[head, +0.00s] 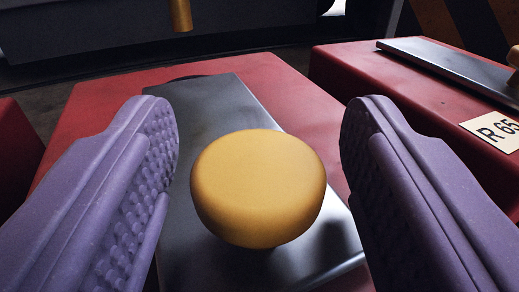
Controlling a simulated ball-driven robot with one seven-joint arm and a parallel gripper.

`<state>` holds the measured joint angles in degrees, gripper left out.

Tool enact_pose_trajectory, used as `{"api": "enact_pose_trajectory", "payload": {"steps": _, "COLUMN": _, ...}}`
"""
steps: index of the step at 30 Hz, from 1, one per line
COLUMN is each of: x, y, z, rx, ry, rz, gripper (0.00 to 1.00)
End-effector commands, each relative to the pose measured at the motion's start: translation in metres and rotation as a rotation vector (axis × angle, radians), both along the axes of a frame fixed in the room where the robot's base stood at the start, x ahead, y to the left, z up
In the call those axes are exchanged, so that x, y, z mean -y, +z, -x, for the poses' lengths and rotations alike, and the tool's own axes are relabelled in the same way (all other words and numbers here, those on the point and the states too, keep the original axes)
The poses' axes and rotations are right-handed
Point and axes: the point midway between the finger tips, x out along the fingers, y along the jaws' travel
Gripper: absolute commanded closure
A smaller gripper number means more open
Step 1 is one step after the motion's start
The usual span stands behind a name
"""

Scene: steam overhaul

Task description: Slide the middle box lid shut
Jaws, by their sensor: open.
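The middle box (105,85) is red and fills the centre of the head view. A dark grey metal lid (215,110) lies on its top, and a thin dark opening shows at the lid's far left edge. A round yellow knob (258,188) stands on the lid. My gripper (258,135) has two purple fingers with bumpy pads. It is open, with one finger on each side of the knob and visible gaps to both. The fingers hide parts of the box and lid sides.
At the right is another red box (345,65) with a metal lid (450,68) and a label reading "R 65". Part of a red box (18,150) shows at the left edge. A dark panel (100,30) with a brass-coloured rod (181,15) stands behind.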

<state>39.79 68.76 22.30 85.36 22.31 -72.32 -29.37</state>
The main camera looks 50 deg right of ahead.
Motion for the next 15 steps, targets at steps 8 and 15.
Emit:
{"api": "enact_pose_trajectory", "payload": {"steps": 8, "x": -0.039, "y": 0.002, "z": 0.027, "rx": -0.001, "ry": 0.002, "rz": -0.001, "gripper": 0.38}}
{"api": "enact_pose_trajectory", "payload": {"steps": 15, "x": -0.044, "y": 0.000, "z": 0.032, "rx": 0.000, "ry": 0.000, "rz": 0.000, "gripper": 0.38}}
